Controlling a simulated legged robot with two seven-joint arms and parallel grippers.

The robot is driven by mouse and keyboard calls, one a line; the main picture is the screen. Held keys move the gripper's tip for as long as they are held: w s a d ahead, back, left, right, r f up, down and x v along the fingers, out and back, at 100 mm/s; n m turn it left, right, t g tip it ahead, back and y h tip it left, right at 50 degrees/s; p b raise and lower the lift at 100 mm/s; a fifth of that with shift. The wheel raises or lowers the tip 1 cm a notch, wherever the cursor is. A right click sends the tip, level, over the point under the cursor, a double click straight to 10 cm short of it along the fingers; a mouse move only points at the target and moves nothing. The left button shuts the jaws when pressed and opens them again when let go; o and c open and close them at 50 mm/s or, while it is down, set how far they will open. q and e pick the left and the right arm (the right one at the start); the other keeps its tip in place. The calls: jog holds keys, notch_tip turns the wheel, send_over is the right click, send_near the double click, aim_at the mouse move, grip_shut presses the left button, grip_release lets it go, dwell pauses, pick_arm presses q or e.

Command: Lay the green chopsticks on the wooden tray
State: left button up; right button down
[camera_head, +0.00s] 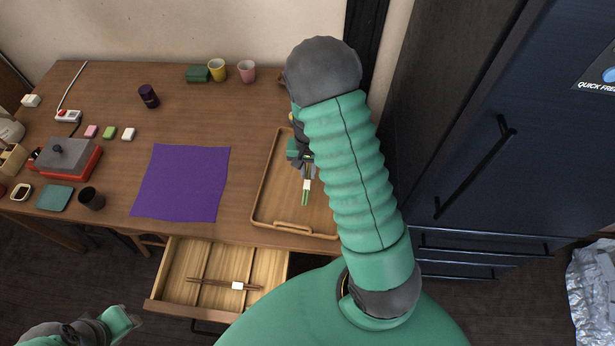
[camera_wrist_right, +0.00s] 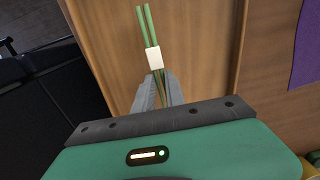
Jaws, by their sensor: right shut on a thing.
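The green chopsticks (camera_head: 306,193) are a thin pair with a white band. My right gripper (camera_head: 307,168) is shut on them, over the wooden tray (camera_head: 264,200). In the right wrist view the chopsticks (camera_wrist_right: 150,28) stick out from between the grey fingertips (camera_wrist_right: 158,88), with the tray surface (camera_wrist_right: 205,60) behind them. I cannot tell whether they touch the tray. My right arm hides the tray's right side. Part of my left arm shows at the lower left, with its green end near the open drawer; its fingers are not clear.
An open drawer (camera_head: 190,307) below the table edge holds brown chopsticks (camera_head: 215,283) with a white band. A purple cloth (camera_head: 182,182) lies left of the tray. Yellow (camera_head: 217,70) and pink (camera_head: 247,71) cups stand at the back. A dark fridge (camera_head: 500,150) stands on the right.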

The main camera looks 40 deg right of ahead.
aim_at(308, 175)
notch_tip(308, 175, down, 5)
jog(key=shift+r, duration=0.2)
jog(key=c, duration=1.4)
grip_release()
notch_tip(308, 175, up, 12)
jog(key=shift+f+p, duration=0.25)
jog(key=shift+p, duration=0.35)
jog(key=shift+a+r, duration=0.2)
jog(key=shift+r, duration=0.15)
jog(key=shift+s+a+r+n+t, duration=0.45)
jog(key=shift+s+a+r+n, duration=0.45)
jog(key=shift+a+n, duration=1.45)
jog(key=shift+s+a+r+n+t, duration=0.4)
jog(key=shift+s+a+r+n, duration=0.6)
jog(key=shift+a, duration=2.4)
jog(key=shift+s+a+r+n+t, duration=0.45)
jog(key=shift+s+a+r+n, duration=0.3)
jog(key=shift+a+n, duration=1.65)
